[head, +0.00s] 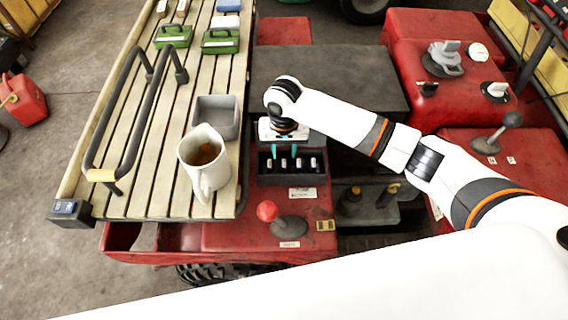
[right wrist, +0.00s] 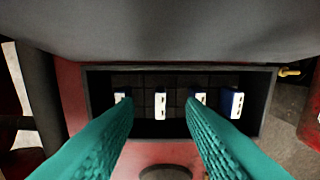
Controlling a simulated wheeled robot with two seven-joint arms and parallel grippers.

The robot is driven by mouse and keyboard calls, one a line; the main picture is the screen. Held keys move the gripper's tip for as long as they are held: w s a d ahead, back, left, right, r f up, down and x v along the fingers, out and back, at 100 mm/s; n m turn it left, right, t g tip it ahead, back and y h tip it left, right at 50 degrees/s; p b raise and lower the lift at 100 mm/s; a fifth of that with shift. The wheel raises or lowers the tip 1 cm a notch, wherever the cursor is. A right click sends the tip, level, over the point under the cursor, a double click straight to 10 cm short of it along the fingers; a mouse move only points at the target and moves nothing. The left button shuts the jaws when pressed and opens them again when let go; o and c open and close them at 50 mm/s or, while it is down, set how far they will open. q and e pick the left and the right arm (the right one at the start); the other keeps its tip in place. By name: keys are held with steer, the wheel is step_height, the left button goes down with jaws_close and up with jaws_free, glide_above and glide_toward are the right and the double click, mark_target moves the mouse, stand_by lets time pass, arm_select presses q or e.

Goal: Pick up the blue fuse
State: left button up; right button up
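The black fuse box (right wrist: 262,117) on the red body holds several small fuses in a row, each with a white face. The rightmost fuse (right wrist: 235,104) shows a clearly blue side in the right wrist view. The colours of the others are hard to tell. My right gripper (right wrist: 160,104) is open, its teal fingers pointing at the row. A white-faced fuse (right wrist: 161,103) stands in the gap between the fingertips, and the tips partly cover the fuses on either side. In the head view my right gripper (head: 288,152) is above the box. My left gripper is not in view.
A red-knobbed lever (head: 267,211) stands in front of the fuse box. A slatted rack (head: 160,185) at left carries a mug (head: 204,170), a grey tray (head: 230,101) and green-based items. Red panels with switches (head: 445,55) lie at right.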

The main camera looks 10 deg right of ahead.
mark_target(284, 163)
steer(key=f, duration=0.2)
steer(key=s+f, duration=0.1)
steer(key=shift+f+p, duration=0.35)
steer(key=shift+p, duration=0.05)
steer(key=shift+w+a+f, duration=0.1)
steer(key=shift+f, duration=0.55)
jaws_close()
